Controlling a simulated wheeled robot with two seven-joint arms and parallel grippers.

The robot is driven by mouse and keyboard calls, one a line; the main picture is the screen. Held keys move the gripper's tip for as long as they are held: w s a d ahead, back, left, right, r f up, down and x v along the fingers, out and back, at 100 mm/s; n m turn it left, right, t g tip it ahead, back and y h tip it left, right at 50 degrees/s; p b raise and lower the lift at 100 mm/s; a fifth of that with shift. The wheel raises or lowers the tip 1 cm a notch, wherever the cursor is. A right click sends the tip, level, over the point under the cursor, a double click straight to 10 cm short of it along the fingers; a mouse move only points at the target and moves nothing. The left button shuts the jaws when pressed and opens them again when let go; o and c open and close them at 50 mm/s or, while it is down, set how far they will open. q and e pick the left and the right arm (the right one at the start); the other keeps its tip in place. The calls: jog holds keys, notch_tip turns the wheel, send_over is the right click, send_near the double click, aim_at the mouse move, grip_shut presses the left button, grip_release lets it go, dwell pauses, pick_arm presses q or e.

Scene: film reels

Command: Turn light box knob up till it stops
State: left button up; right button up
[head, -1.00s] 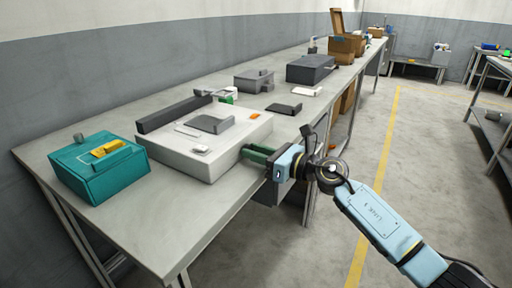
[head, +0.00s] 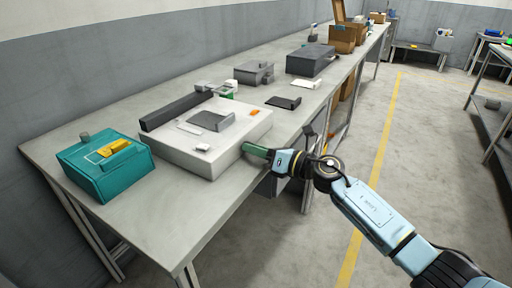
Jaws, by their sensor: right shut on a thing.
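The white light box (head: 185,153) sits on the long grey table, with a dark grey block and small white pieces on its top. My right gripper (head: 250,149) has green fingers and reaches in from the right to the light box's right-hand side, near the table's front edge. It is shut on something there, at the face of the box. The knob itself cannot be made out; the fingers hide that spot. My left gripper is not in view.
A teal box (head: 103,178) with a yellow piece on top stands left on the table (head: 165,218). A dark bar (head: 178,110) lies behind the light box. Dark cases and cardboard boxes (head: 343,38) stand farther back. The near table corner is clear.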

jog(key=shift+f, duration=0.1)
jog(key=o, duration=1)
jog(key=shift+s+d, duration=0.15)
jog(key=shift+d, duration=0.1)
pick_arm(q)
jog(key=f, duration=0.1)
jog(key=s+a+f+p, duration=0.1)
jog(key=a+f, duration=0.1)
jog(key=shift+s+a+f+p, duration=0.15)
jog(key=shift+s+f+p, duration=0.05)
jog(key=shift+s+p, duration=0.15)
pick_arm(e)
jog(key=v, duration=1.3)
jog(key=shift+a, duration=0.1)
jog(key=shift+c, duration=0.4)
